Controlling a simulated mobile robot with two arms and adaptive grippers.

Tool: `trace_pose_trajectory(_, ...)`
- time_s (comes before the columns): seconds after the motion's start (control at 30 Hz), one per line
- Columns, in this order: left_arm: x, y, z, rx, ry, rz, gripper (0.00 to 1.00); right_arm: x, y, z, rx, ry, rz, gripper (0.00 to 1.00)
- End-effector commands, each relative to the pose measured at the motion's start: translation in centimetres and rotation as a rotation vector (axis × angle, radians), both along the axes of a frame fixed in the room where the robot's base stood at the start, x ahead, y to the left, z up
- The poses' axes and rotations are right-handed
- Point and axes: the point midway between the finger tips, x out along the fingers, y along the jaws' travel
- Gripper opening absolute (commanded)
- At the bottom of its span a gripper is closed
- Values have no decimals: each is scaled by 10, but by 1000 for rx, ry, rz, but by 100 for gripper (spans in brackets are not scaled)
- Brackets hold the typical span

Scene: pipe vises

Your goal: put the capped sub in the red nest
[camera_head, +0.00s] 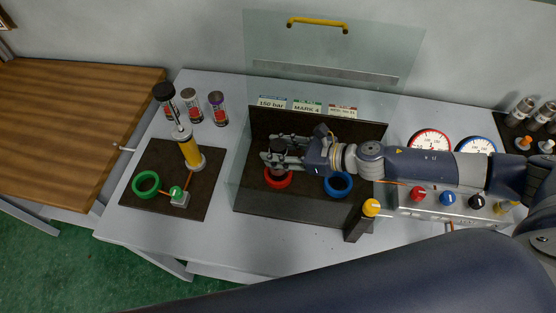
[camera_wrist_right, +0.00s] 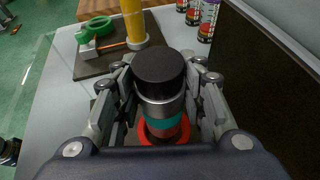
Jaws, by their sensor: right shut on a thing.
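The capped sub (camera_wrist_right: 160,85) is a short upright cylinder with a black cap, a metal collar and a teal band. My right gripper (camera_head: 270,157) is shut on it, with fingers on both sides in the right wrist view (camera_wrist_right: 160,92). The red nest (camera_head: 278,180) is a red ring on the dark board; it also shows around the sub's lower end in the right wrist view (camera_wrist_right: 184,131). The sub stands over or in the ring; I cannot tell whether it is seated. My left gripper is not in view.
A blue ring (camera_head: 338,185) lies just right of the red one. A clear raised shield (camera_head: 330,50) with a yellow handle stands behind. At left, a dark mat holds a green ring (camera_head: 145,184) and a yellow cylinder (camera_head: 190,152). Several cans stand behind it. A control box (camera_head: 440,205) sits right.

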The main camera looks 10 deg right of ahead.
Motion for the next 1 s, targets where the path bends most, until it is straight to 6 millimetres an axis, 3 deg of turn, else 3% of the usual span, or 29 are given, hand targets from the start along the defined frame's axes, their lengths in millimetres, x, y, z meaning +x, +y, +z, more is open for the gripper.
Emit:
trace_pose_trajectory(0.23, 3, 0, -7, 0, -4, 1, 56, -1, 1, -33, 3, 3, -1, 0)
trace_pose_trajectory(0.7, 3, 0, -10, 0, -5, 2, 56, 0, 1, -41, 2, 0, 1, 0)
trace_pose_trajectory(0.73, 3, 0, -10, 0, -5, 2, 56, -1, 0, -42, 0, 2, -1, 40)
trace_pose_trajectory(0.8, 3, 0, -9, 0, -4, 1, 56, -1, 0, -41, 0, 2, -1, 56)
trace_pose_trajectory(1.0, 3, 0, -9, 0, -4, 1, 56, -1, 0, -41, 0, 2, -1, 58)
